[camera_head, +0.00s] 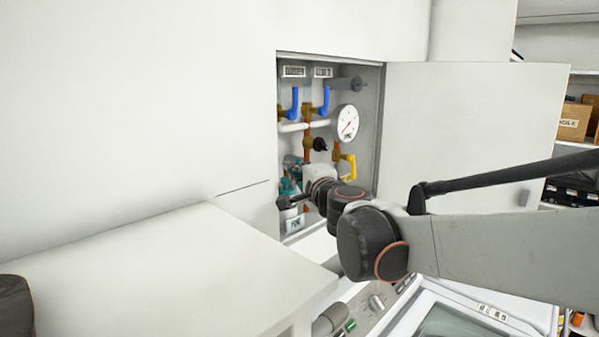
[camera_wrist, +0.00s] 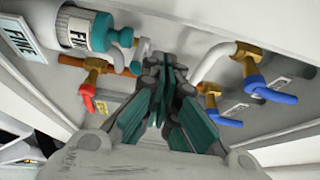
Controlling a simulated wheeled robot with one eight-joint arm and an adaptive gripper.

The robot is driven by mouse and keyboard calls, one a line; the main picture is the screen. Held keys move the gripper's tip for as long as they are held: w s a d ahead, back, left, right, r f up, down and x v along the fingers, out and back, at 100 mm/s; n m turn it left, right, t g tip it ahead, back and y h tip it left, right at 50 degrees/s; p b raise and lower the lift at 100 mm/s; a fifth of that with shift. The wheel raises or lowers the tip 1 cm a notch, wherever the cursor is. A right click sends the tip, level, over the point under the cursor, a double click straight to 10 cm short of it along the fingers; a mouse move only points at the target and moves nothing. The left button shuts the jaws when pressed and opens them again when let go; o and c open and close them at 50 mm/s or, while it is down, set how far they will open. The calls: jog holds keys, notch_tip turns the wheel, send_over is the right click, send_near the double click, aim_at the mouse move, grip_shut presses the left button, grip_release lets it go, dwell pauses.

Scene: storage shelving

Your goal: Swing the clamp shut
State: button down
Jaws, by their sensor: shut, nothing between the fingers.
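No part can be surely told as the clamp. A white and teal canister labelled FINE (camera_wrist: 79,27) is at the upper left of the wrist view, with teal fittings beside it. In the head view, teal parts (camera_head: 291,184) show low in the open cabinet, partly behind my arm. My gripper (camera_wrist: 166,78) is shut and empty, its dark and teal fingers pointing into the cabinet among the pipes. Its tips are near the teal fittings; contact cannot be told. In the head view it reaches the cabinet's lower part and is mostly hidden by my own wrist.
The cabinet holds two blue valve handles (camera_head: 295,101), a yellow handle (camera_head: 349,166), a gauge (camera_head: 346,123) and pipes. A red handle (camera_wrist: 87,97) shows in the wrist view. The cabinet door (camera_head: 470,120) stands open at right. A white counter (camera_head: 190,270) is at left.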

jog(key=shift+s+a, duration=0.2)
jog(key=shift+a, duration=0.8)
jog(key=shift+s, duration=0.1)
dwell(1.1)
jog(key=v, duration=1.2)
jog(key=w+d+n+g+y, duration=0.45)
jog(key=w+d+y, duration=0.25)
jog(key=d, duration=0.6)
jog(key=w+a+n+p, duration=0.1)
jog(key=w+a+p, duration=0.1)
jog(key=w+a, duration=0.5)
jog(key=a, duration=0.3)
jog(key=shift+w+a+y+p, duration=0.3)
